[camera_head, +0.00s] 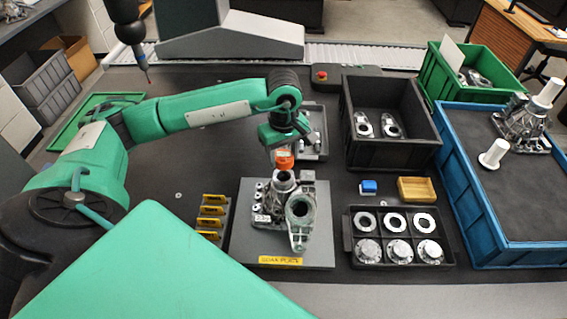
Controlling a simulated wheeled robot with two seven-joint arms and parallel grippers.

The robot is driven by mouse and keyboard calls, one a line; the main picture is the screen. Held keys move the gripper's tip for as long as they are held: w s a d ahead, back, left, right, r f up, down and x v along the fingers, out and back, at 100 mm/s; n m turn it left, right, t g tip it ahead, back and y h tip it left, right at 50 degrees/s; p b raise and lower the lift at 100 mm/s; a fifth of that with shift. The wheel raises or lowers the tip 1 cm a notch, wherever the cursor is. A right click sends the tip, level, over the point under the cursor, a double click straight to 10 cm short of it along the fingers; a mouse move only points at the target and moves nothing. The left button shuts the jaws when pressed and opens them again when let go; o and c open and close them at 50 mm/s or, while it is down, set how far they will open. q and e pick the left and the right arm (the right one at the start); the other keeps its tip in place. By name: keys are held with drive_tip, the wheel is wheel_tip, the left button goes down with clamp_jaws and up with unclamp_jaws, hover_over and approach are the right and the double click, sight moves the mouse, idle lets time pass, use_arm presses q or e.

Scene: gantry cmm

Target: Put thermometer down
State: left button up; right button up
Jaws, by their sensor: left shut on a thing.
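My left gripper (284,148) points down over the soak plate and is shut on the orange thermometer (284,160). The orange body shows just below the fingers. It is right over the round top of a grey metal casting (285,182); I cannot tell whether it touches. The casting stands on the grey soak plate (248,225), which has a yellow label (281,262) at its front edge. The thermometer's lower end is hidden or too small to make out. My right gripper is not in view.
Yellow-marked blocks (212,210) stand left of the plate. To the right are a black tray of discs and flanges (347,240), a small wooden tray (417,190), a blue block (368,187), a black bin (392,152) and a blue crate (470,205). A probe (132,35) hangs at back left.

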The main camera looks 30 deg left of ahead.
sight(284, 167)
use_arm(q)
drive_tip(key=shift+f, duration=0.6)
wheel_tip(284, 167, down, 3)
drive_tip(key=shift+f+p, duration=0.2)
drive_tip(key=shift+p, duration=0.3)
drive_tip(key=shift+f, duration=0.3)
drive_tip(key=o, duration=1)
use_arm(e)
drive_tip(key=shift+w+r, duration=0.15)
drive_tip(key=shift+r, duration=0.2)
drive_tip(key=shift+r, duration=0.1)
